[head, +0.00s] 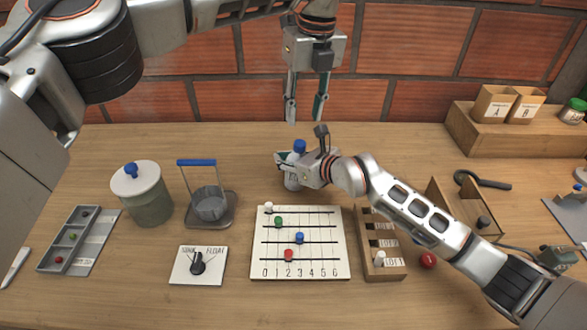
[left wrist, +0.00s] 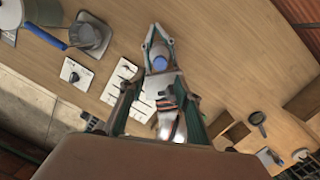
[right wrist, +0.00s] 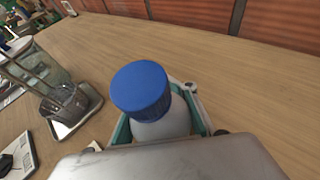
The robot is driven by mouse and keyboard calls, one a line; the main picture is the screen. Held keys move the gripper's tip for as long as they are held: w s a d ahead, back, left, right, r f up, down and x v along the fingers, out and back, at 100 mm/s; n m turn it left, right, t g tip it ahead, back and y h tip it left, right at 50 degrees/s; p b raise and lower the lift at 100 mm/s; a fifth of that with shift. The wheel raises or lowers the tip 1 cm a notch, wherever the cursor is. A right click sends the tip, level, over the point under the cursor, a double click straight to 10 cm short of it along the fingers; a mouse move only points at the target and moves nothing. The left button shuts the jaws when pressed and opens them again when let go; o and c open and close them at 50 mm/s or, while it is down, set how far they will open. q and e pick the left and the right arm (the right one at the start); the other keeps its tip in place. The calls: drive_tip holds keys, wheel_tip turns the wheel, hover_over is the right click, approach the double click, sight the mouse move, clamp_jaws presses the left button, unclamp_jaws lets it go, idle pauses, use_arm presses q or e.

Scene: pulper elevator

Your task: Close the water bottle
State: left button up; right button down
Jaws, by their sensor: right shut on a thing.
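The water bottle (head: 292,183) stands upright on the table near the wall, mostly hidden by my right gripper. A blue cap (head: 299,146) sits on its top; the cap also shows in the left wrist view (left wrist: 159,64) and the right wrist view (right wrist: 140,90). Whether it is screwed tight cannot be told. My right gripper (head: 288,165) is shut around the bottle's pale body (right wrist: 163,127), below the cap. My left gripper (head: 305,113) points down above the cap, fingers apart and empty, with a gap between fingertips and cap.
A lidded jar (head: 148,205) and a blue-handled basket (head: 208,200) stand to the left. A slider board (head: 332,268), a dial plate (head: 180,272) and a wooden slotted block (head: 393,265) lie in front. A brick wall (head: 410,45) is behind.

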sight(300, 143)
use_arm(q)
drive_tip(key=shift+f, duration=0.1)
use_arm(e)
drive_tip(key=shift+f, duration=0.15)
use_arm(q)
drive_tip(key=shift+w+a+f, duration=0.1)
drive_tip(key=shift+f, duration=1.25)
drive_tip(key=shift+w+a+f, duration=0.1)
drive_tip(key=shift+a+f, duration=0.05)
drive_tip(key=shift+f, duration=1.15)
drive_tip(key=shift+w+a+f, duration=0.1)
drive_tip(key=shift+f, duration=1.25)
clamp_jaws()
drive_tip(key=shift+o, duration=0.4)
unclamp_jaws()
drive_tip(key=shift+r, duration=0.1)
drive_tip(key=shift+s+d+r, duration=0.1)
drive_tip(key=shift+r, duration=1)
drive_tip(key=shift+s+d+r, duration=0.1)
drive_tip(key=shift+r, duration=1)
drive_tip(key=o, duration=0.5)
